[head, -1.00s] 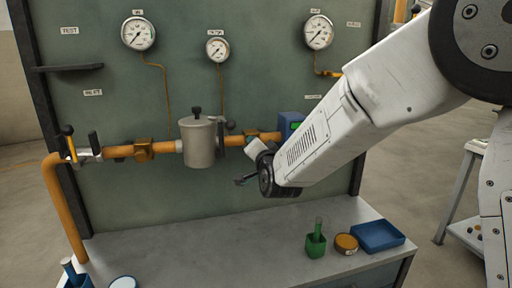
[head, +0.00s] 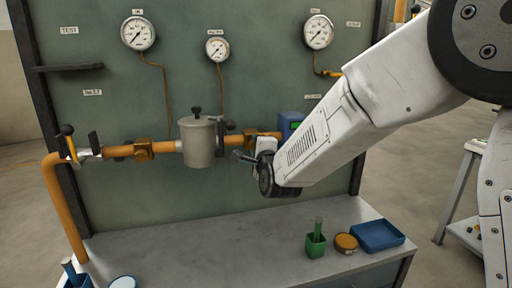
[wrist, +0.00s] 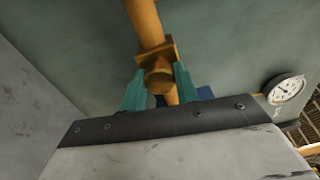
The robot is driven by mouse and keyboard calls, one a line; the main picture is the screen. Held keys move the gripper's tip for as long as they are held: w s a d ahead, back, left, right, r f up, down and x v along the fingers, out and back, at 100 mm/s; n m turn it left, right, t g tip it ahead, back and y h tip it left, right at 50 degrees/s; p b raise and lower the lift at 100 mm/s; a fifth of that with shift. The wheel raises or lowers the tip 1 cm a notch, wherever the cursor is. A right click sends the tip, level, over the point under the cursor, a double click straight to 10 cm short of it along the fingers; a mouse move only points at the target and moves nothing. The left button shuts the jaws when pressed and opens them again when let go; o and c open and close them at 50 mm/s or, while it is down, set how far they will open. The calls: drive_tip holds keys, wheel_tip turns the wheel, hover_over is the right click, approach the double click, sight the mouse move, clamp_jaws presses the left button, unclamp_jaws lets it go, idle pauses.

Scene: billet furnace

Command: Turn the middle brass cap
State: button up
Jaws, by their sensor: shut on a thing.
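A brass cap (wrist: 158,80) on a brass block of the orange pipe shows in the wrist view. The two teal fingers of my gripper (wrist: 160,73) stand one on each side of it and are shut on it. In the head view my gripper (head: 264,150) is in front of the pipe, just right of the grey canister, and hides the cap there. Another brass block (head: 143,150) sits on the pipe further left. I cannot tell from these views how far the cap is turned.
A grey canister (head: 198,142) hangs on the pipe close to the left of my gripper. A blue box (head: 291,124) is on the panel behind. Below, the bench (head: 215,242) holds a green cup (head: 316,244), a brown round tin (head: 346,243) and a blue tray (head: 377,236).

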drive_tip(key=shift+d+m, duration=0.1)
drive_tip(key=shift+m, duration=0.4)
drive_tip(key=o, duration=1)
drive_tip(key=shift+c, duration=0.2)
drive_tip(key=v, duration=0.7)
drive_tip(key=shift+s, duration=0.4)
drive_tip(key=shift+d, duration=0.15)
